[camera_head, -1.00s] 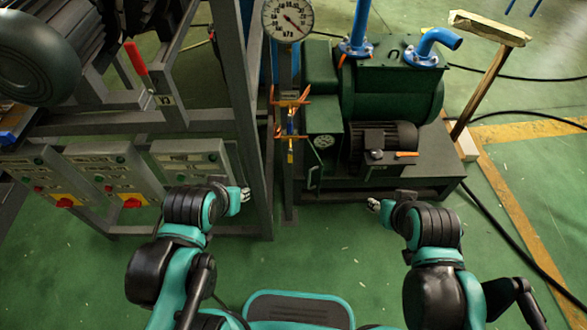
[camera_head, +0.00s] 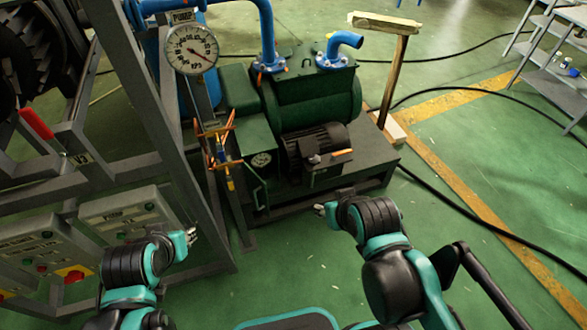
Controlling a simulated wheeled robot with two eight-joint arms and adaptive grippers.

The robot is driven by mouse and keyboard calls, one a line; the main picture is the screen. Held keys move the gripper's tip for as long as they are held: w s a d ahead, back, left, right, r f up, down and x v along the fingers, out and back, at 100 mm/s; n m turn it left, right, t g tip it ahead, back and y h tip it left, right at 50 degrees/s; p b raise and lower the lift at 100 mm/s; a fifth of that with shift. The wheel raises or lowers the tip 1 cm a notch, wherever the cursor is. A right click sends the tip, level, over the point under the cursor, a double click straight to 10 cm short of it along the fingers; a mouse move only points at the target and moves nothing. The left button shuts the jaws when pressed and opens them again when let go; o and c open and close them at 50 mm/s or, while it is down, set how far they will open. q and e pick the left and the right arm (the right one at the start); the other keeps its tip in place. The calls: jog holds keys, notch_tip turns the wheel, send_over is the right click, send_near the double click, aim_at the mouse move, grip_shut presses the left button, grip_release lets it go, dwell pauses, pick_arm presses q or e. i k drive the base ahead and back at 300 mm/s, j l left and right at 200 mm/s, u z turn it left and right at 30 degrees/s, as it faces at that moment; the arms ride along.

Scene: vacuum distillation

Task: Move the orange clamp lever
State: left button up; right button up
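Several thin orange levers (camera_head: 229,124) stick out from a clamp fitting on the upright post below the round gauge. Another small orange lever (camera_head: 342,152) lies on top of the dark motor. I cannot tell which of these is the clamp lever. My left gripper (camera_head: 191,236) is low in front of the control boxes, below and left of the post's levers and apart from them. My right gripper (camera_head: 321,210) is in front of the pump base, below the motor and apart from it. Both grippers look empty, but their fingers are too small to read.
A round gauge (camera_head: 191,49) tops the post. A green pump (camera_head: 312,102) with blue pipes stands behind. A grey frame (camera_head: 150,115) with a red handle (camera_head: 36,124) and control boxes (camera_head: 128,215) fills the left. A wooden T-stand (camera_head: 393,75) and black cables are right. Green floor (camera_head: 465,275) lies open lower right.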

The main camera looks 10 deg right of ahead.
aim_at(334, 155)
jog(key=i+l+z, duration=0.2)
jog(key=i, duration=0.3)
jog(key=i+l+z, duration=0.25)
jog(key=i, duration=0.2)
